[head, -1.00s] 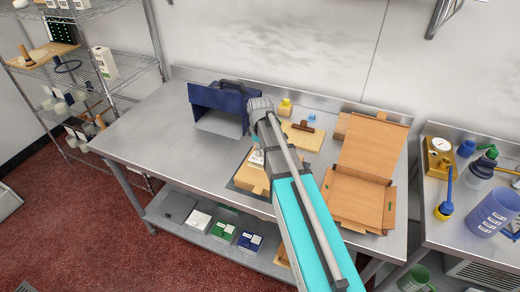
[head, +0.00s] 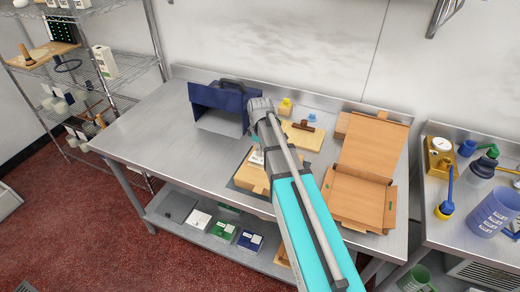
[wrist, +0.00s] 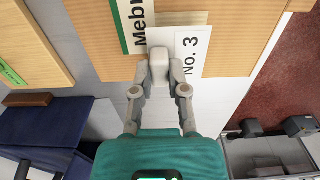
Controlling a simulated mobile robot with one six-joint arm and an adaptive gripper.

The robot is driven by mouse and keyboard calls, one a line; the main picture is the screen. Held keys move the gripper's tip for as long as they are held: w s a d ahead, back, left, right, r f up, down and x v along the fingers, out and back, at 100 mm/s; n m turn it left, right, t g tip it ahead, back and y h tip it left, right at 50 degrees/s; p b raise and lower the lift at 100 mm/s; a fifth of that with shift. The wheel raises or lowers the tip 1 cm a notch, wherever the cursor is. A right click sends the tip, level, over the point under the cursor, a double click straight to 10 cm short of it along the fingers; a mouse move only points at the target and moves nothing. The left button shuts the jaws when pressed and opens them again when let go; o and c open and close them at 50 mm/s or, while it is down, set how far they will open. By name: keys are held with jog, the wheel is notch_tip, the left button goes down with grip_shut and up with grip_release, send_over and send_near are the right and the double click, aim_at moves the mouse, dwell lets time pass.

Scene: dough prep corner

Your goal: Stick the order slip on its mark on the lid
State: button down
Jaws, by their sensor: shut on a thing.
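In the wrist view my gripper (wrist: 160,74) is shut on a small pale grey block, which looks like the grip of the order slip. A cream patch (wrist: 183,18) shows between the two papers. I cannot tell whether the slip touches the lid. In the head view the closed box (head: 250,178) is partly hidden behind my arm.
A blue carrier bag (head: 219,104) stands behind the box. A tan board (head: 303,137) with a brown-handled tool lies at the back. An open cardboard box (head: 362,190) stands to the right. The left part of the steel table (head: 150,135) is clear.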

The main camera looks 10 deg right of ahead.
jog(key=shift+f+b, duration=1.2)
dwell(0.3)
jog(key=c, duration=0.6)
grip_release()
jog(key=shift+o, duration=0.2)
jog(key=shift+r, duration=0.1)
jog(key=shift+r+p, duration=3.95)
jog(key=shift+p, duration=0.15)
jog(key=s+a+f+m+b, duration=0.1)
jog(key=s+f+m+b, duration=0.2)
jog(key=s+m, duration=0.7)
jog(key=s, duration=0.7)
jog(key=shift+s+m, duration=0.25)
jog(key=shift+m, duration=0.05)
jog(key=shift+a+f, duration=0.1)
